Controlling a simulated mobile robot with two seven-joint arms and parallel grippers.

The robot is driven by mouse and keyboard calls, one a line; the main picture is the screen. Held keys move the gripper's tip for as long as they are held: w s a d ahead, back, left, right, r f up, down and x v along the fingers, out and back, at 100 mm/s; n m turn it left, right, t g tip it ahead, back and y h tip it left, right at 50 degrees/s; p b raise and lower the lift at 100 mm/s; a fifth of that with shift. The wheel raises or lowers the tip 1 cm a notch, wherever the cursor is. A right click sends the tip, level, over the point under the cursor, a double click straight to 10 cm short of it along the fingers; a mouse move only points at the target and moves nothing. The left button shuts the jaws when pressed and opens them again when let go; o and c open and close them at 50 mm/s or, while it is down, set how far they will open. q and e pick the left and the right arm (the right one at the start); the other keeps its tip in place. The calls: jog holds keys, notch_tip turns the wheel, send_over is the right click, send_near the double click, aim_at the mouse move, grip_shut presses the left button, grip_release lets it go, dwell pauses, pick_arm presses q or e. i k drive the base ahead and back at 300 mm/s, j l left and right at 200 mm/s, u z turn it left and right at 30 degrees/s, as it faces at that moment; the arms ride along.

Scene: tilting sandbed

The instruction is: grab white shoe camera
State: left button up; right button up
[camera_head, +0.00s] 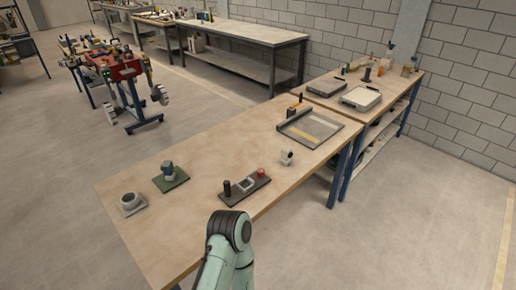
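A small white object with a dark round spot (287,157), which looks like the white shoe camera, stands on the near wooden table (215,150) toward its right edge. It is too small to make out in detail. Nothing touches it. A teal arm link of mine with a black joint rises at the bottom middle, in front of the table's near edge. Neither of my grippers is in view.
Left of the white object is a dark board (258,183) with a black cylinder and red knob. The table's middle is clear.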

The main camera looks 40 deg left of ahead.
aim_at(286, 153)
jog(key=i+l+u, duration=0.1)
jog(key=i+u, duration=0.2)
jog(key=u, duration=0.15)
jog(key=i+l+u, duration=0.15)
jog(key=i+u, duration=0.15)
jog(key=u, duration=0.15)
jog(key=i+l+u, duration=0.25)
jog(key=u, duration=0.2)
jog(key=i+l+u, duration=0.15)
jog(key=l+u, duration=0.3)
jog(key=i+l+u, duration=0.15)
jog(key=l+u, duration=0.3)
jog(key=i+l+u, duration=0.1)
jog(key=l+u, duration=0.3)
jog(key=i+l+u, duration=0.1)
jog(key=l+u, duration=0.25)
